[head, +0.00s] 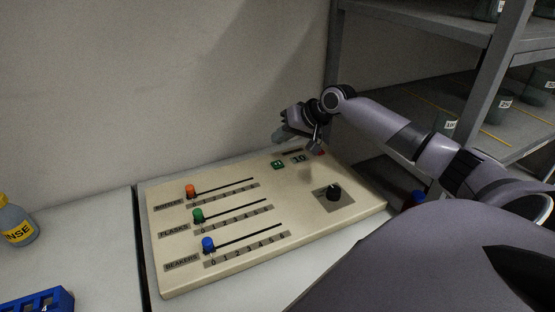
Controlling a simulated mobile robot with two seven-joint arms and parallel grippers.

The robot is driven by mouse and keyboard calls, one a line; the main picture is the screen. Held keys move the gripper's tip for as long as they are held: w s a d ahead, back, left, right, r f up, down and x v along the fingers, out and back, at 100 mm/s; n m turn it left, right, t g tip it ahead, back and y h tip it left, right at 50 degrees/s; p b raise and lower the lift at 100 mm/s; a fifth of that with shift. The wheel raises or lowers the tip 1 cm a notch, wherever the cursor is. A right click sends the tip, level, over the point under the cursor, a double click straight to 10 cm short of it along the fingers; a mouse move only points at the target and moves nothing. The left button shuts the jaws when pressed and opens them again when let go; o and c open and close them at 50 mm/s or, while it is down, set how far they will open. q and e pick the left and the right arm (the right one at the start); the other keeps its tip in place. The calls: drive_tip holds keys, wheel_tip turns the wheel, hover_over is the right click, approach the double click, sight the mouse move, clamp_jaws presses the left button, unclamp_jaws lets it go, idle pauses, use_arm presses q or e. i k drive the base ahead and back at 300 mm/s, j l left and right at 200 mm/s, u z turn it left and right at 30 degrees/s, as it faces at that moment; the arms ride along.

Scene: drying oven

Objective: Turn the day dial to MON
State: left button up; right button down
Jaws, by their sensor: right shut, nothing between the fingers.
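A cream control panel (240,270) lies on the bench. A black round dial (334,191) sits on a grey plate at the panel's right side; it is the only dial in view. Its markings are too small to read, so I cannot tell which day it points to. My right gripper (314,148) is above the panel's back right edge, behind the dial and apart from it. It is shut and empty. My left gripper is not in view.
Three sliders, orange (190,190), green (198,215) and blue (208,244), stand at the left ends of their slots. A green button (278,165) is near the panel's back edge. A bottle (15,222) and blue rack (38,301) stand left; metal shelving (478,85) stands right.

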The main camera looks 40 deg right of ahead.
sight(334, 192)
drive_tip(key=k, duration=1.5)
